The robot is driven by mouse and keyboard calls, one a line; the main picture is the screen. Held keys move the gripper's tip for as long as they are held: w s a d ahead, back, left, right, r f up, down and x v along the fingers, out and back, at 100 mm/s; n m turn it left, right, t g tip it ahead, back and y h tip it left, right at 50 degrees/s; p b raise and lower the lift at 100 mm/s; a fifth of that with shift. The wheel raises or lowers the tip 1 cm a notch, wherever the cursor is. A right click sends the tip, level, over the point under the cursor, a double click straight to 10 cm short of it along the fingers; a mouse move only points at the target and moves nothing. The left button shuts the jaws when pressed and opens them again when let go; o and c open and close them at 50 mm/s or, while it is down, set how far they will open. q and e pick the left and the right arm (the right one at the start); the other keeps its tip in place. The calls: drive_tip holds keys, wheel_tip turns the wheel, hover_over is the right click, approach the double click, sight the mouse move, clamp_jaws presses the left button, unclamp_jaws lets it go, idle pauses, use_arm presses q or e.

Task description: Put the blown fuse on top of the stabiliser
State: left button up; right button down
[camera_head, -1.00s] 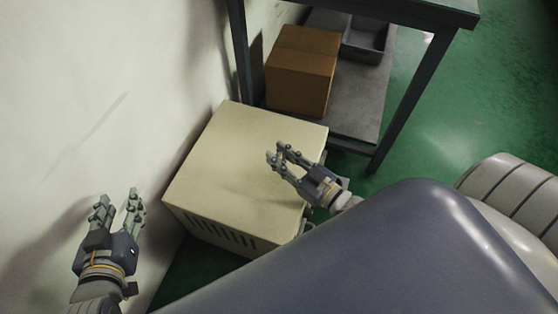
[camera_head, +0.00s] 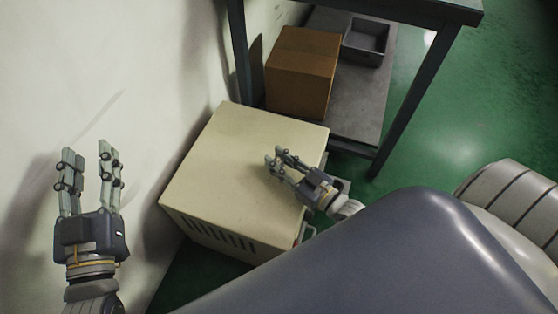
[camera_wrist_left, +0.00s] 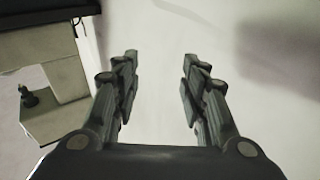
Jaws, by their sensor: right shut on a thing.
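The stabiliser (camera_head: 225,160) is a cream box with dark vent slots on its front, standing on the green floor by the wall. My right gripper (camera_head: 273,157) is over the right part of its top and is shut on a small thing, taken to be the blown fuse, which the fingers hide. I cannot tell whether that thing touches the top. My left gripper (camera_head: 87,157) is open and empty in front of the wall, left of the stabiliser. Its spread fingers also show in the left wrist view (camera_wrist_left: 160,75).
A dark-framed table (camera_head: 415,10) stands behind the stabiliser. Its lower shelf (camera_head: 352,112) holds a brown carton (camera_head: 302,72) and a grey bin (camera_head: 366,42). The white wall (camera_head: 90,60) is close on the left. Green floor (camera_head: 450,110) is open at the right.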

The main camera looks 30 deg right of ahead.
drive_tip(key=shift+f, duration=0.15)
drive_tip(key=c, duration=1.3)
unclamp_jaws()
drive_tip(key=shift+c, duration=0.2)
use_arm(q)
drive_tip(key=shift+r, duration=0.3)
